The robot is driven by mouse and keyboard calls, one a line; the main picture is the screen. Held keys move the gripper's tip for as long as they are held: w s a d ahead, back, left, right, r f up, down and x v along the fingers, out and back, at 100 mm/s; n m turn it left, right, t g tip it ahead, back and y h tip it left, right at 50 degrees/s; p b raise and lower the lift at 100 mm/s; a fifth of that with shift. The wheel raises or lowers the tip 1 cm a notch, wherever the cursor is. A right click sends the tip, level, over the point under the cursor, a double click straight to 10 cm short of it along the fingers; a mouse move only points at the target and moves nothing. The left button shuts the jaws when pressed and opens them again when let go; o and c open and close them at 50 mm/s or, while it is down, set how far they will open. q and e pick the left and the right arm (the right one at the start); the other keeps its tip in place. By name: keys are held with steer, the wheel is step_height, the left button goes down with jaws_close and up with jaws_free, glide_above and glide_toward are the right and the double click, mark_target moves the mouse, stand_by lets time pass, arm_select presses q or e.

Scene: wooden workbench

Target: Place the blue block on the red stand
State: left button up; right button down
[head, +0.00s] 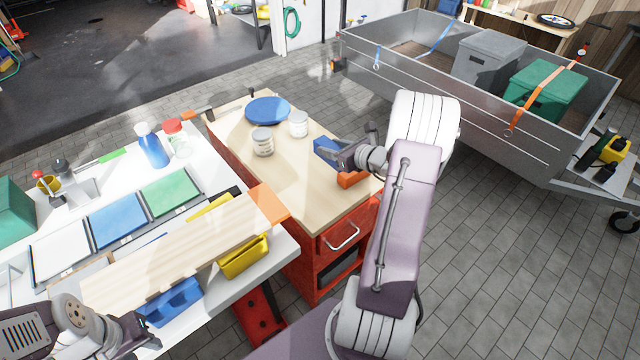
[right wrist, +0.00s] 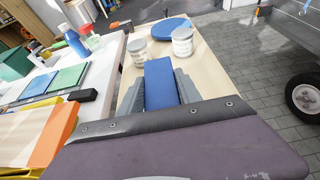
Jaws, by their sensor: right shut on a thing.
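The blue block (head: 325,148) is held in my right gripper (head: 342,152) over the far right part of the wooden-topped bench. In the right wrist view the blue block (right wrist: 160,84) sits between the two grey fingers, which are shut on it. The red stand (head: 351,179), orange-red, is at the bench's right edge, just below my right gripper and partly hidden by it. The block appears up and to the left of the stand; its exact height is unclear. My left gripper (head: 132,338) is at the bottom left, and its jaw opening is not clear.
Two labelled cans (head: 262,142) (head: 299,124) and a blue plate (head: 267,110) stand on the bench (head: 285,185) beyond the block. A white table (head: 215,170) with coloured panels, bottles and bins adjoins on the left. A grey trailer (head: 470,105) stands behind right.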

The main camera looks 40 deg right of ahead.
steer(key=shift+d+f, duration=0.15)
steer(key=b, duration=0.1)
glide_above(291, 202)
steer(key=w+d, duration=0.4)
step_height(291, 202, down, 7)
steer(key=shift+r, duration=0.1)
step_height(291, 202, down, 4)
steer(key=shift+r+b, duration=0.25)
steer(key=shift+b, duration=0.2)
steer(key=shift+f, duration=0.3)
steer(key=shift+f, duration=0.15)
steer(key=c, duration=0.8)
jaws_free()
